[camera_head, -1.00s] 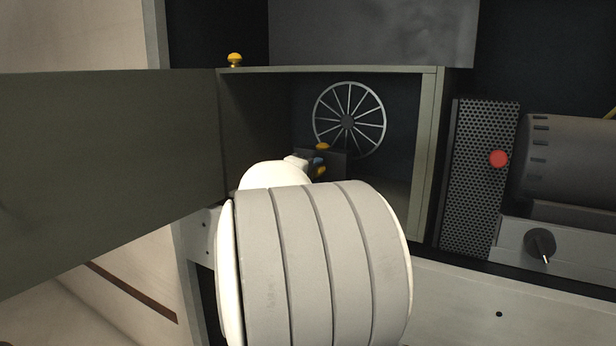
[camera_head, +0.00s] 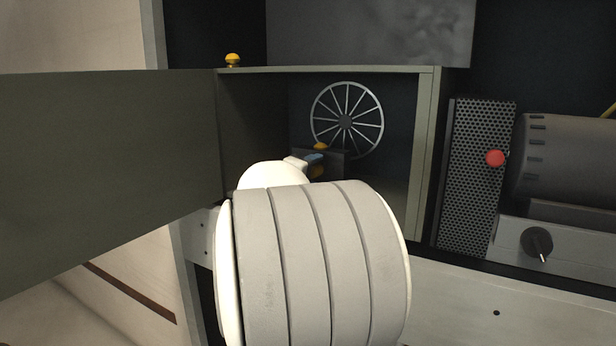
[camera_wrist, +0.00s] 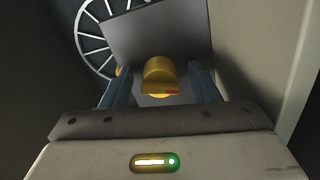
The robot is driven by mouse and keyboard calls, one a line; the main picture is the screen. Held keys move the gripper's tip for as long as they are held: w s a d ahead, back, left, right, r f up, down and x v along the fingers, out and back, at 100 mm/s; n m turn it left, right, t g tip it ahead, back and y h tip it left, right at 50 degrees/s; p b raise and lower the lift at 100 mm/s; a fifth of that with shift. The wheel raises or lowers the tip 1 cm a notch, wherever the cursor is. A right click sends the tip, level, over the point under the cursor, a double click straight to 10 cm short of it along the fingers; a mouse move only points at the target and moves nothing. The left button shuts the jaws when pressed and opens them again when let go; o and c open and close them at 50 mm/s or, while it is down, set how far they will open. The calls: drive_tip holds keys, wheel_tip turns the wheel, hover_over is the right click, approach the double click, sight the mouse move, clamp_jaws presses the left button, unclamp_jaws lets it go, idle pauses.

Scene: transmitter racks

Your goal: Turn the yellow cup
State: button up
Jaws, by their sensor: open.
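The yellow cup (camera_wrist: 158,76) sticks out from the front of a dark grey block (camera_wrist: 160,36) in the wrist view. Its front end carries a flat yellow bar with a small reddish mark. My gripper (camera_wrist: 162,86) is open, with one blue-grey finger on each side of the cup. I cannot tell whether the fingers touch it. In the head view my gripper (camera_head: 312,161) is small and partly hidden behind my arm, inside the open cabinet (camera_head: 428,150). A yellow piece (camera_head: 320,146) shows just above it.
A spoked wheel (camera_head: 347,120) is at the back of the cabinet. The open cabinet door (camera_head: 110,170) stands on the left. A yellow knob (camera_head: 232,60) sits on the cabinet top. A perforated panel (camera_head: 470,190) with a red button (camera_head: 495,158) is to the right.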

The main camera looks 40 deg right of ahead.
drive_tip(key=shift+a+r, duration=0.1)
drive_tip(key=shift+a, duration=0.2)
drive_tip(key=p+v, duration=0.1)
drive_tip(key=v, duration=0.5)
drive_tip(key=shift+a+r+p, duration=0.1)
drive_tip(key=shift+a+p, duration=0.05)
drive_tip(key=shift+p, duration=0.2)
drive_tip(key=shift+s+a, duration=0.2)
drive_tip(key=shift+a, duration=0.2)
